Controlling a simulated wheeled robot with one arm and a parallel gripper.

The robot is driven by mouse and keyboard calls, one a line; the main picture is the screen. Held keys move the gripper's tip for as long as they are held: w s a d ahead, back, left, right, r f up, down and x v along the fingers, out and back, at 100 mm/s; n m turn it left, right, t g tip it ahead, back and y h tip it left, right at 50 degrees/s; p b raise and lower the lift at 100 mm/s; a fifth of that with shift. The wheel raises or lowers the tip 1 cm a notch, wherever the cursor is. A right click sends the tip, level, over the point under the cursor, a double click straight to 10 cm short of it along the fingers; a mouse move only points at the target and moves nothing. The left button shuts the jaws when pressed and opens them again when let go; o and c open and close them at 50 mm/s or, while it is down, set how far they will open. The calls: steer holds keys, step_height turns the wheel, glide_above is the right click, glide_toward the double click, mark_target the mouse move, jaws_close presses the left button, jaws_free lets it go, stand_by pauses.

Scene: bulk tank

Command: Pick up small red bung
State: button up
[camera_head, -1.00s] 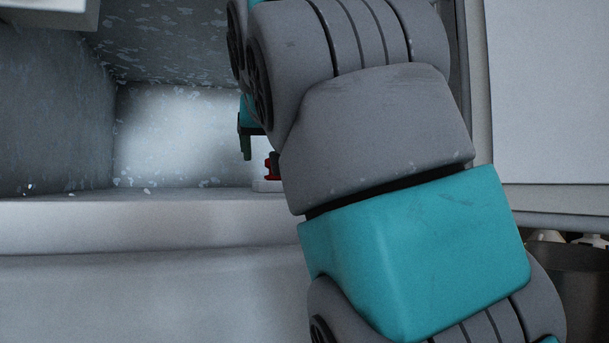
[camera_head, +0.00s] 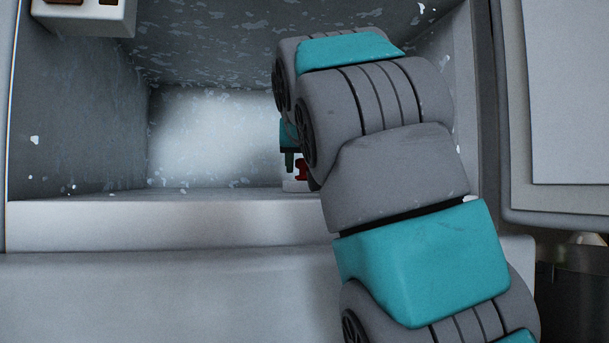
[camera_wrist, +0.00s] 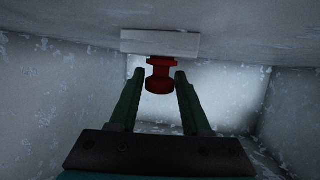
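The small red bung (camera_wrist: 159,78) has a narrow neck and a wider end. In the wrist view it joins a pale block (camera_wrist: 160,43) at the top of the picture. My gripper (camera_wrist: 160,74) is open, with one dark green finger on each side of the bung's line. Thin gaps show between the fingers and the bung, so I see no grip on it. In the head view, the bung (camera_head: 301,169) shows just right of one finger, on the pale block (camera_head: 292,185). My arm hides part of that area.
Speckled grey walls (camera_head: 75,115) enclose the recess around my gripper. A pale ledge (camera_head: 160,222) runs along its front. A white box (camera_head: 85,18) hangs at the upper left. A pale panel (camera_head: 565,100) stands on the right. The recess left of the gripper is clear.

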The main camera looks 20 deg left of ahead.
jaws_close()
steer(key=shift+r, duration=0.15)
stand_by(0.4)
